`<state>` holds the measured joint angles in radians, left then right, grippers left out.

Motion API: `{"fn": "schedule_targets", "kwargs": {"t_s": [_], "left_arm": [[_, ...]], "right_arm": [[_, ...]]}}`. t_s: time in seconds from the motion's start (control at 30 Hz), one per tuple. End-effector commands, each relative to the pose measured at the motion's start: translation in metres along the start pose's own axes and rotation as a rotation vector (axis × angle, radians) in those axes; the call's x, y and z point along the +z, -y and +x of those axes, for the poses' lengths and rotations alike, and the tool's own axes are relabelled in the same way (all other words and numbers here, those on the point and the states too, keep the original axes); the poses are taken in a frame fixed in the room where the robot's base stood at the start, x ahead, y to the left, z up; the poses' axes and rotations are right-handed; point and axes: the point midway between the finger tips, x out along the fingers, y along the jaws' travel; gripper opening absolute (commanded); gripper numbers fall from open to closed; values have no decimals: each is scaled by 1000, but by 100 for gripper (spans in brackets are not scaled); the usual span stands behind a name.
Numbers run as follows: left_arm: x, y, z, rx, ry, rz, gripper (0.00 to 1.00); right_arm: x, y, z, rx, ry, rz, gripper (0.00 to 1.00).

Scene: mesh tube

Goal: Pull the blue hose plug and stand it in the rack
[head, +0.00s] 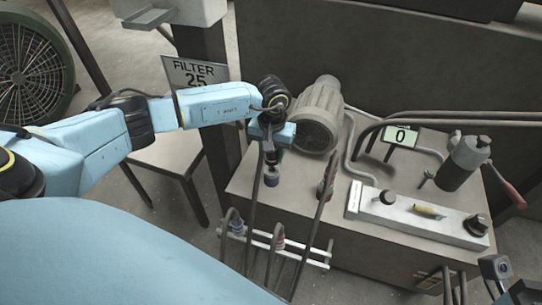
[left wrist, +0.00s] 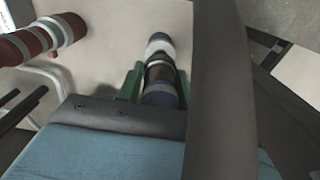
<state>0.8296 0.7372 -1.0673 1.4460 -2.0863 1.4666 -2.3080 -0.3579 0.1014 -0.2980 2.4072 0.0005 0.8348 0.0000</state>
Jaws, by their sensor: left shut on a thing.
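My left gripper (head: 271,152) is above the left edge of the grey machine box, fingers pointing down. In the left wrist view its green fingers (left wrist: 155,85) are shut on the blue hose plug (left wrist: 160,62), a dark body with blue and pale bands. The blue plug's lower part shows below the fingers in the head view (head: 271,178). I cannot tell whether its end touches a socket. The rack (head: 310,256) is a pair of pale bars at the box's front. A part of my right arm (head: 495,268) shows at the lower right; its jaws are not clear.
Dark hoses (head: 312,235) rise in front of the rack. A motor (head: 320,115), a counter reading 0 (head: 401,136) and a pale manifold (head: 415,215) occupy the box top.

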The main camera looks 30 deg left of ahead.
Motion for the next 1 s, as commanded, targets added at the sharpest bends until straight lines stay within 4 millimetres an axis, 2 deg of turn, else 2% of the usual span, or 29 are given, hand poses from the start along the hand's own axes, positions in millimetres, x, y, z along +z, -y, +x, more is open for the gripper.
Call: {"fn": "schedule_targets", "kwargs": {"t_s": [0.47, 1.0], "left_arm": [[0, 0, -20, 0, -1, 0, 0], [0, 0, -20, 0, -1, 0, 0]], "right_arm": [[-4, 0, 14, 0, 0, 0, 55], [-4, 0, 14, 0, 0, 0, 55]]}}
